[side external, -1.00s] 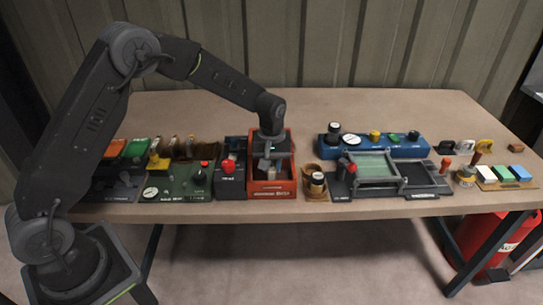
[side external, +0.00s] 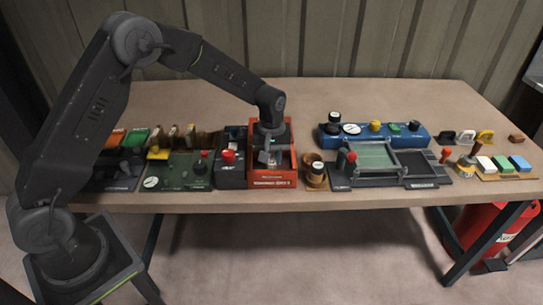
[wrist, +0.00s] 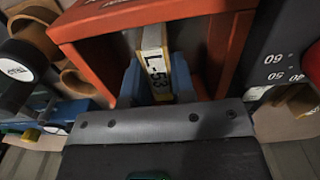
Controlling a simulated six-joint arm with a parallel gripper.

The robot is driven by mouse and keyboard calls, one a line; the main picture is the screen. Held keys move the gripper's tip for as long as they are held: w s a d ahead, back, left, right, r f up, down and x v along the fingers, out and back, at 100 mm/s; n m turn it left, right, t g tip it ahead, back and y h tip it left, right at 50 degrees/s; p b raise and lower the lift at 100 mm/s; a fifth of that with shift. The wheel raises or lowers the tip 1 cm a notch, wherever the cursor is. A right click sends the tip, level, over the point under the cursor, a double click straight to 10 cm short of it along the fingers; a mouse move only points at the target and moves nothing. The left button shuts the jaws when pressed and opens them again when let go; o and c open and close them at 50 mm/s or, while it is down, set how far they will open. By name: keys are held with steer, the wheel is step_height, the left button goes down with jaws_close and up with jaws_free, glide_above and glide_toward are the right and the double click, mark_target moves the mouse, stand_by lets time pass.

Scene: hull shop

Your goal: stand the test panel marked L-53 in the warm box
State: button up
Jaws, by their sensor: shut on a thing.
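The warm box is an open orange-red box (side external: 272,178) at the middle front of the bench; its walls also show in the wrist view (wrist: 88,22). My gripper (side external: 268,158) points down into its opening. In the wrist view my gripper's blue fingers (wrist: 156,86) are shut on the test panel (wrist: 152,40), a thin panel with a yellow-edged white label reading L-53. The panel is seen edge-on, between the box walls. Its lower end is hidden, so I cannot tell whether it touches the box floor.
A dark unit with a red knob (side external: 229,157) stands close left of the box, and a brown cup holder (side external: 315,174) close right. Further right are a framed tray (side external: 372,157) and a blue rack (side external: 400,142). Bare bench lies behind the box.

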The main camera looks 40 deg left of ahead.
steer(key=shift+f, duration=0.5)
stand_by(0.4)
steer(key=o, duration=0.9)
steer(key=shift+o, duration=0.2)
steer(key=s+r+m+t, duration=0.1)
steer(key=s+r, duration=0.1)
steer(key=r, duration=0.8)
steer(key=s+r+m, duration=0.1)
steer(key=s+r, duration=0.2)
steer(key=r, duration=0.6)
steer(key=s+r+m+t, duration=0.2)
steer(key=s+m, duration=0.1)
steer(key=s, duration=0.9)
steer(key=s+r+m+t, duration=0.2)
steer(key=s+m, duration=0.2)
steer(key=s, duration=0.7)
steer(key=shift+s+a+t, duration=0.2)
steer(key=shift+s+t, duration=0.1)
steer(key=shift+s, duration=0.1)
